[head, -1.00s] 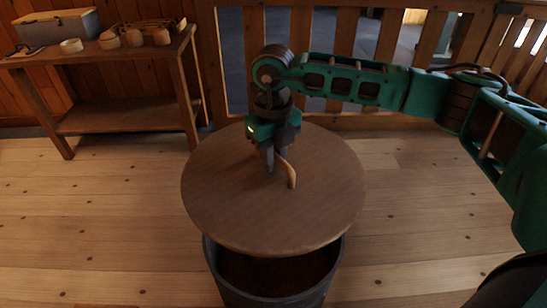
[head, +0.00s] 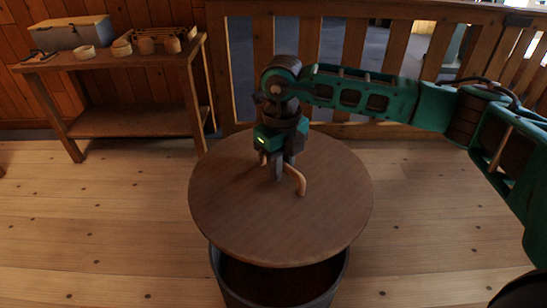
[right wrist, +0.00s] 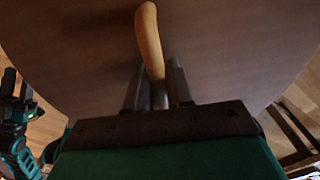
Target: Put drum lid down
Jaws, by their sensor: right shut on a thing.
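The drum lid (head: 240,215) is a round brown wooden disc with a bent tan handle (head: 300,183) on top. My right gripper (head: 283,176) is over the lid and shut on its handle. The right wrist view shows the handle (right wrist: 150,45) between my two dark fingers (right wrist: 155,88). The dark drum (head: 228,283) is under the lid, its near part and dark inside showing below the lid's front edge. The lid appears to be above the drum's rim; its far side hides the rest of the rim. My left gripper (right wrist: 20,100) shows small and dark at the left of the right wrist view.
A wooden shelf table (head: 130,128) stands at the back left, with a grey box (head: 72,32), several turned pieces and a small rack on it. A slatted wooden railing (head: 330,45) runs behind. The plank floor (head: 110,225) is clear left and right of the drum.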

